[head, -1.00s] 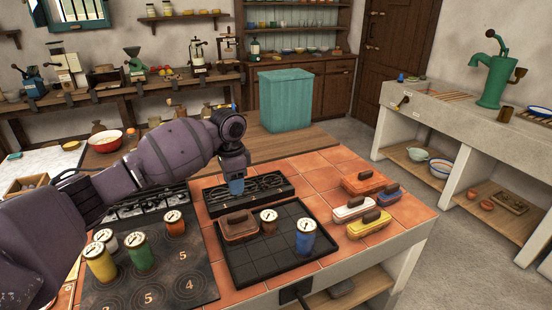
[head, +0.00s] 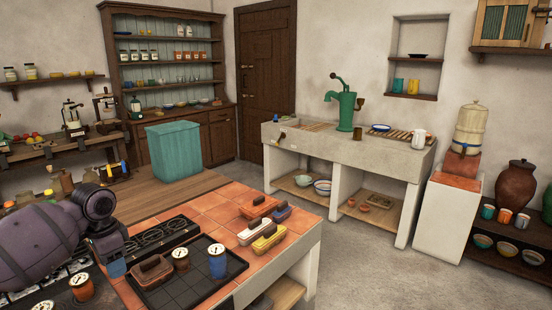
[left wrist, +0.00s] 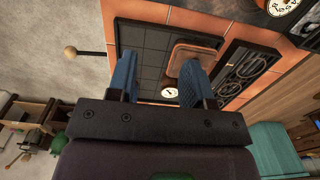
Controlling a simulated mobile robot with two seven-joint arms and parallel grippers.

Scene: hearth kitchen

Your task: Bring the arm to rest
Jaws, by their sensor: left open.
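My left gripper (head: 114,266) shows at the lower left of the head view, its blue fingers pointing down near the left edge of the black tray (head: 182,297). In the left wrist view the two fingers (left wrist: 160,78) stand apart with nothing held between them. Below them lie the dark tray, a brown block with a dark handle (left wrist: 190,58) and a round dial-topped canister (left wrist: 169,93). My purple left arm (head: 40,245) comes in from the left. My right gripper is not in view.
A blue canister (head: 217,261) and a brown canister (head: 181,259) stand on the tray. Orange, blue, white and yellow (head: 268,238) handled blocks sit on the tiled counter (head: 215,210). A teal bin (head: 174,150) stands behind. The floor at right (head: 400,275) is clear.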

